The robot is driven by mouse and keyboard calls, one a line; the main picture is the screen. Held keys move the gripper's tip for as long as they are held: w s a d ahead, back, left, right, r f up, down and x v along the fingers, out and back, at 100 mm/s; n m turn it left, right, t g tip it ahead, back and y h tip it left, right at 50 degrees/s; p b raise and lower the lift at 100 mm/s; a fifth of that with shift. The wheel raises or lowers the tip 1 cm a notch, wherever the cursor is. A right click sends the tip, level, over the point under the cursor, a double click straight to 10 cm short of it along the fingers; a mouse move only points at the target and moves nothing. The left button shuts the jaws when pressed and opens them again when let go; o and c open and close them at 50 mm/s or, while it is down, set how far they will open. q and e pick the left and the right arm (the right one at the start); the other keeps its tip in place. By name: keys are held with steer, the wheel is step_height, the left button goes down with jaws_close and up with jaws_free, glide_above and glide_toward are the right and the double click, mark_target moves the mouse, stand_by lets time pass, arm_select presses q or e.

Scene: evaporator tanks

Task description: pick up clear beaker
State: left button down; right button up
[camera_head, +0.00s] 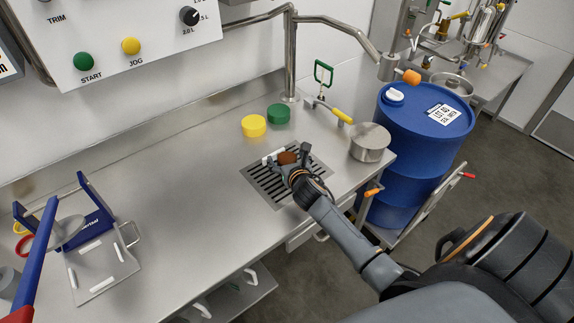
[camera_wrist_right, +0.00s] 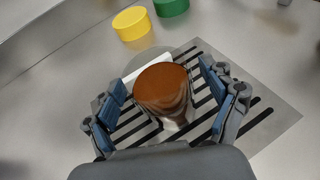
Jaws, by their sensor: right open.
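The clear beaker (camera_wrist_right: 160,88) holds something brown and stands on the slotted drain grate (camera_wrist_right: 262,117) in the counter. In the head view the beaker (camera_head: 287,157) shows only in part, because my right gripper (camera_head: 291,168) covers much of it. In the right wrist view my right gripper (camera_wrist_right: 164,84) is open, with one finger on each side of the beaker. The fingers look apart from its wall. A white strip lies behind the beaker. My left gripper is not in view.
A yellow lid (camera_head: 254,126) and a green lid (camera_head: 279,113) lie behind the grate. A steel pot (camera_head: 370,142) stands right, near a blue drum (camera_head: 420,135). A steel pipe (camera_head: 291,60) rises behind. The counter left of the grate is clear up to a blue stand (camera_head: 85,225).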

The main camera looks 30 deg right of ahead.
steer(key=c, duration=1.3)
steer(key=shift+c, duration=0.7)
steer(key=shift+r, duration=0.1)
